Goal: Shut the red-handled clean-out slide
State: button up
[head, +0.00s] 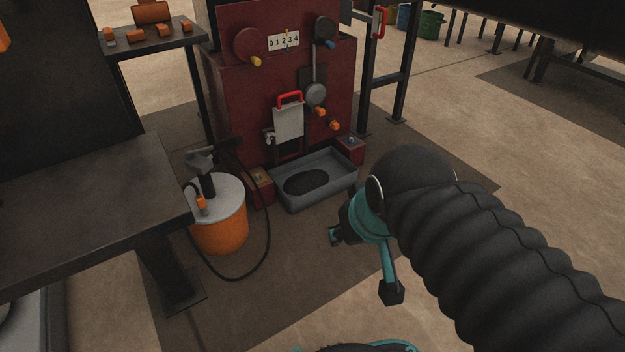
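The clean-out slide is a pale grey plate (289,123) on the lower front of the dark red press (232,95). Its red handle (289,97) stands at the plate's top edge. A dark frame or gap shows below the plate, above a grey tray (322,187) on the floor with a dark patch in it. My gripper (363,264) is in front and to the right of the tray, apart from the slide. Its dark-tipped fingers are spread and nothing shows between them. My arm hides part of the gripper.
An orange drum (219,228) with a grey lid and a looping black hose stands left of the tray. A dark bench (90,200) fills the left. Another red handle (381,20) is on the black frame at upper right.

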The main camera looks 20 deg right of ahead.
aim_at(288, 121)
jog(key=z, duration=0.35)
jog(key=i, duration=1.05)
jog(key=u, duration=0.35)
